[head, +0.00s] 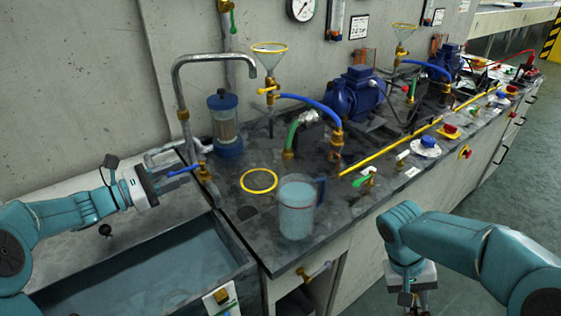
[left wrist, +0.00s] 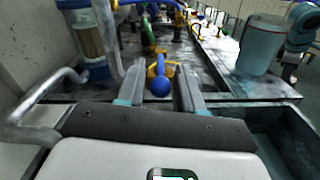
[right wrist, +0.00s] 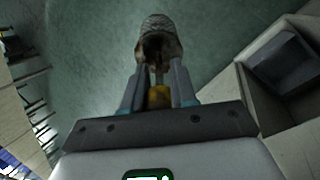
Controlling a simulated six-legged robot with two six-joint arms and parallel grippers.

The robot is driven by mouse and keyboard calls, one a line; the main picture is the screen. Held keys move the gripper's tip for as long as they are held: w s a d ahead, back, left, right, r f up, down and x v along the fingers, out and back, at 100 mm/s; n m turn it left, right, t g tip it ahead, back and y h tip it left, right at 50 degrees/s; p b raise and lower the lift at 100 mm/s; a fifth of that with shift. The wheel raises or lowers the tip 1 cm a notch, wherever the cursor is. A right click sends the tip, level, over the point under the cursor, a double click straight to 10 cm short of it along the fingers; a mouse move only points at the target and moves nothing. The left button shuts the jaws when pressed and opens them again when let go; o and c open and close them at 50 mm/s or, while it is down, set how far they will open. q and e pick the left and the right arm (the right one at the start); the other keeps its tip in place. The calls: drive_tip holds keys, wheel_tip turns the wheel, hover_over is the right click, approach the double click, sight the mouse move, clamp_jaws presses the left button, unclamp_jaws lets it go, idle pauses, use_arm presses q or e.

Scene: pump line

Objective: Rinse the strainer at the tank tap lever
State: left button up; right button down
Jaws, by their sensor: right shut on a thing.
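The tap lever (head: 183,170) is a blue handle at the base of the grey tap (head: 178,85). In the left wrist view its round blue end (left wrist: 161,87) lies between the fingers. My left gripper (head: 162,176) is open, its fingers apart on either side of the lever end. The water-filled tank (head: 150,275) is below. My right gripper (right wrist: 158,92) is shut on the strainer (right wrist: 160,38), a mesh cup with a brass-coloured part between the fingers. It hangs low beside the bench front in the head view, with the strainer mostly cut off at the bottom edge.
A jug of water (head: 297,208) stands near the bench's front corner, beside a yellow ring (head: 258,181). Pumps (head: 355,92), hoses and valves fill the bench further back. The floor (head: 500,210) at right is open.

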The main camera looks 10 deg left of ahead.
use_arm(q)
drive_tip(key=shift+w+d, duration=0.25)
